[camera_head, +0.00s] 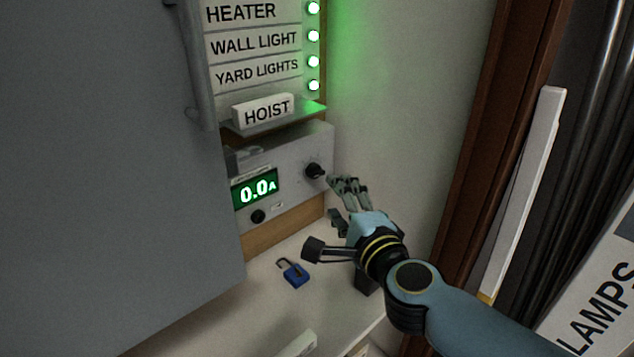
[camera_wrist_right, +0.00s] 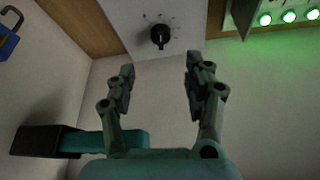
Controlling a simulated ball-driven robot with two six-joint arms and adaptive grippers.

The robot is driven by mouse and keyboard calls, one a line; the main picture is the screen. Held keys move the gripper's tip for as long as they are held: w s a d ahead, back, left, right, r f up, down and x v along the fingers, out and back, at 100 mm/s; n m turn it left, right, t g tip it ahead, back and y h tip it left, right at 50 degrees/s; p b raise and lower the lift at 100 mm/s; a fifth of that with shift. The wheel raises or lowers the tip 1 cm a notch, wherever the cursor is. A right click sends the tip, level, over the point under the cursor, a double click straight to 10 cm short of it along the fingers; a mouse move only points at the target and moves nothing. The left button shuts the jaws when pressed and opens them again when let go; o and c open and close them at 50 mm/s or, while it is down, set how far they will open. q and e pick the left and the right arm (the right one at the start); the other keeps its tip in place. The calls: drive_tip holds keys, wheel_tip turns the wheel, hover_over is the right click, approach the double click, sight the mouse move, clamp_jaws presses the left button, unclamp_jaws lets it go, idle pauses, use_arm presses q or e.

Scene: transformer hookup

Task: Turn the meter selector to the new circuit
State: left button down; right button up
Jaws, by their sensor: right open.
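The meter (camera_head: 285,180) is a grey panel on the wall with a green display reading 0.0A. Its selector (camera_head: 315,171) is a small black knob on the panel's right side, ringed by tick marks. In the right wrist view the knob (camera_wrist_right: 160,36) stands beyond and between the fingertips, apart from them. My right gripper (camera_head: 342,199) is open and empty, just right of the knob; its two fingers also show in the right wrist view (camera_wrist_right: 160,85). My left gripper is not in view.
A blue padlock (camera_head: 294,272) with its shackle up lies on the shelf below the meter. A HOIST label block (camera_head: 264,110) sits on a ledge above it. A large grey door (camera_head: 110,190) fills the left. A LAMPS sign (camera_head: 605,310) stands at right.

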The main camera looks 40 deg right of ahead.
sight(320, 175)
drive_tip(key=x, duration=0.9)
clamp_jaws()
